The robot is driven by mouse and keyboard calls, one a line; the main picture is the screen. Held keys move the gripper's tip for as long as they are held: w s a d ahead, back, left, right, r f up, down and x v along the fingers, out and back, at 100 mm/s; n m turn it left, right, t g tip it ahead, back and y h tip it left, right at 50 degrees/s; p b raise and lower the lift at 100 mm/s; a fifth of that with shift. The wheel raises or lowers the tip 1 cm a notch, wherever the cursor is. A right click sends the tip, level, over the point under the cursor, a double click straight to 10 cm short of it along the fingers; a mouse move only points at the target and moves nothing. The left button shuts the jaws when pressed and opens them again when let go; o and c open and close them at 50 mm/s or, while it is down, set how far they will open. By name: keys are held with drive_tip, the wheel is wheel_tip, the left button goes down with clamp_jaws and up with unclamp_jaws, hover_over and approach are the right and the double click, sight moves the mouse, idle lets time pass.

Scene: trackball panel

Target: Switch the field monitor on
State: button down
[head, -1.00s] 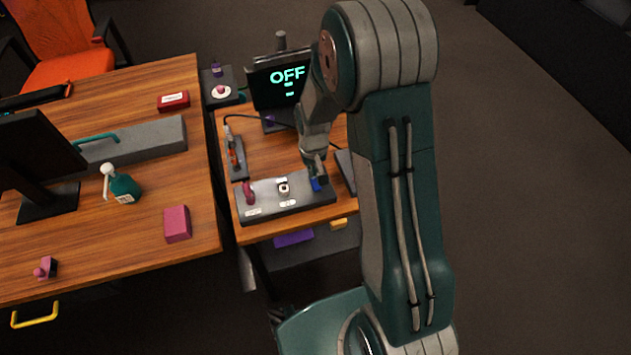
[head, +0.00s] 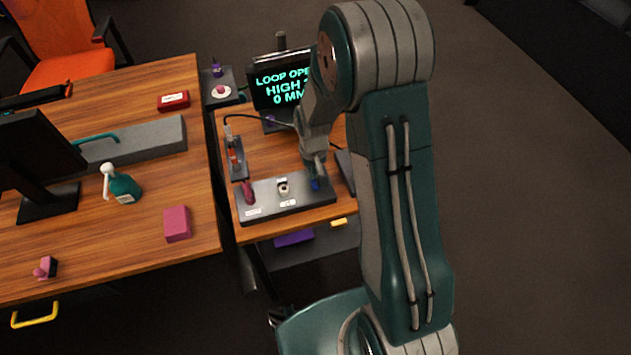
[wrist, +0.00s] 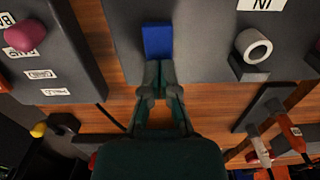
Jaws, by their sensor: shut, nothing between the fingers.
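The field monitor (head: 282,88) stands at the back of the small wooden table in the head view. Its screen is lit with "LOOP OPE…", "HIGH" and "0 MM", partly hidden by my arm. A dark control panel (head: 268,208) lies at the front of that table. It carries a magenta knob (head: 248,192), a ring-shaped knob (head: 283,186) and a blue switch (head: 315,184). In the wrist view the blue switch (wrist: 157,42) lies just beyond the fingertips. My gripper (wrist: 159,68) is shut and empty, its tips at the near edge of the switch; I cannot tell whether they touch.
A second dark panel with a magenta knob (wrist: 25,36) lies at the left in the wrist view. A small dark stand with an orange-handled item (head: 235,155) sits left on the small table. The larger desk (head: 150,215) at the left holds a spray bottle (head: 123,187).

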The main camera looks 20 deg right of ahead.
drive_tip(key=shift+r, duration=3.35)
drive_tip(key=shift+r, duration=0.35)
wheel_tip(320, 180, up, 7)
drive_tip(key=t, duration=0.1)
hover_over(316, 185)
drive_tip(key=s+r+t, duration=0.2)
drive_tip(key=s+r, duration=0.4)
drive_tip(key=r, duration=0.3)
drive_tip(key=s+r+t, duration=0.2)
drive_tip(key=s+r, duration=0.4)
drive_tip(key=s, duration=0.6)
drive_tip(key=shift+s+r+t, duration=0.15)
drive_tip(key=shift+t, duration=0.15)
